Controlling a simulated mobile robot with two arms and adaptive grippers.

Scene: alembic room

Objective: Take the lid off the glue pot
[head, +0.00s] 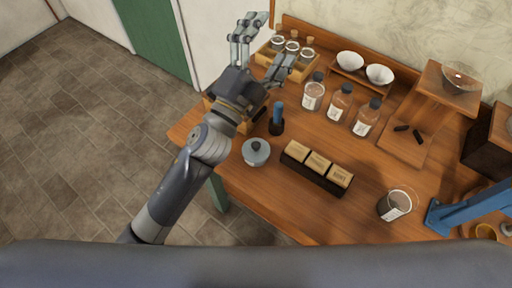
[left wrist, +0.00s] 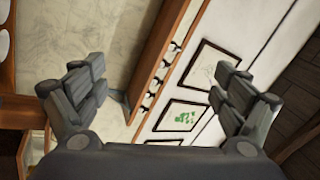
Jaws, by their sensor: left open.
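A round grey-blue pot (head: 256,158) stands near the front left of the wooden table in the head view. Its lid (head: 256,148) has a dark knob and sits on top; this looks like the glue pot. My left gripper (head: 268,42) is open and empty, raised beyond the pot near the table's far left corner. In the left wrist view the spread fingers (left wrist: 160,88) have nothing between them and face the wall; the pot is not in that view. My right gripper is not in view.
Behind stand several bottles (head: 340,103) and a wooden tray of jars (head: 290,66). A glass beaker (head: 396,203) stands right. The table front is bare.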

